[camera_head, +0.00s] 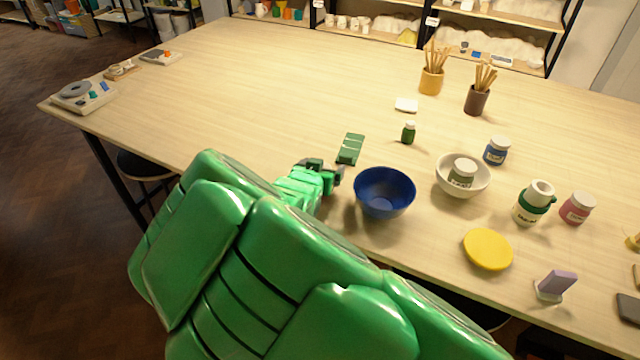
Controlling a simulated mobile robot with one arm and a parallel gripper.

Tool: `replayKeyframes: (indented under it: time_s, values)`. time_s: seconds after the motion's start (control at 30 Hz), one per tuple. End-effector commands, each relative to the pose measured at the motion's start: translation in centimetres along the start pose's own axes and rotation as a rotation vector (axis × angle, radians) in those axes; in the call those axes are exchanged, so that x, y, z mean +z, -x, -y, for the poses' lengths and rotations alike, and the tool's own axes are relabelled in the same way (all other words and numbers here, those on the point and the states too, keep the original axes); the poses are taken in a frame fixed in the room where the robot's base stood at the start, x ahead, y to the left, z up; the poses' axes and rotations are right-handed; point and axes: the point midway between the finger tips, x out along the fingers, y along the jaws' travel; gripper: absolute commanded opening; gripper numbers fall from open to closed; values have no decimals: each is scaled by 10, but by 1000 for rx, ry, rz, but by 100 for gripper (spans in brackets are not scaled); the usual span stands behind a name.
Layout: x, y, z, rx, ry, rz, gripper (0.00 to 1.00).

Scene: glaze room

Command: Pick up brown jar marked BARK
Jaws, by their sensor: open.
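I cannot pick out a brown jar marked BARK; the jar labels are too small to read. A white-lidded jar with a grey-green band (462,172) sits inside a white bowl (443,185). A blue jar (496,151), a pink jar (577,208) and a white jar with a green band (533,204) stand to its right. My gripper (338,175) is open and empty over the table's near side, left of the blue bowl and apart from the jars. My green arm hides part of the near edge.
A blue bowl (385,193) and a green block (351,149) are close to my gripper. A green bottle (408,132), a yellow disc (488,249) and two stick holders, yellow (431,82) and dark brown (477,101), stand on the table (250,90). Its left middle is clear.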

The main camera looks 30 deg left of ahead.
Motion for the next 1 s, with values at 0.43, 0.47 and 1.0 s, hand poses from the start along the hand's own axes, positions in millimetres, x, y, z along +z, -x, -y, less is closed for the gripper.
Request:
replayKeyframes:
  time_s: [0.43, 0.47, 1.0]
  values:
    - [0, -1, 0, 0, 0, 0, 64]
    - [0, -1, 0, 0, 0, 0, 59]
    - [-2, 0, 0, 0, 0, -1, 20]
